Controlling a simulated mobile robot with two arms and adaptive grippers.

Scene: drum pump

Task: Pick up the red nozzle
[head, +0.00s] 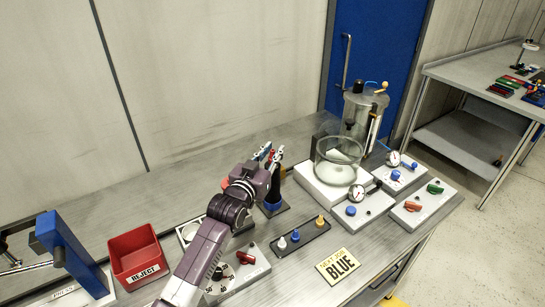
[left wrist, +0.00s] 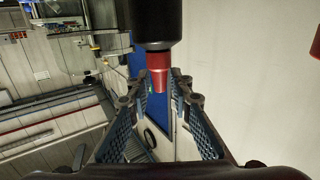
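The red nozzle (left wrist: 158,74) shows in the left wrist view on the end of a black cylinder (left wrist: 157,22). In the head view a small red part (head: 271,153) shows at the fingers of my left gripper (head: 265,154), by a dark upright body (head: 275,178) in a stand. My left gripper (left wrist: 160,82) is open, with one fingertip on each side of the nozzle. A narrow gap seems to show on both sides; contact is hard to tell. My right gripper is not in view.
A black tray (head: 304,242) holds white, blue and yellow nozzles. The "BLUE" sign (head: 338,266) lies in front. A glass vessel (head: 338,160) and gauge boxes (head: 362,212) stand right. A red REJECT bin (head: 137,252) and blue press (head: 72,255) stand left.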

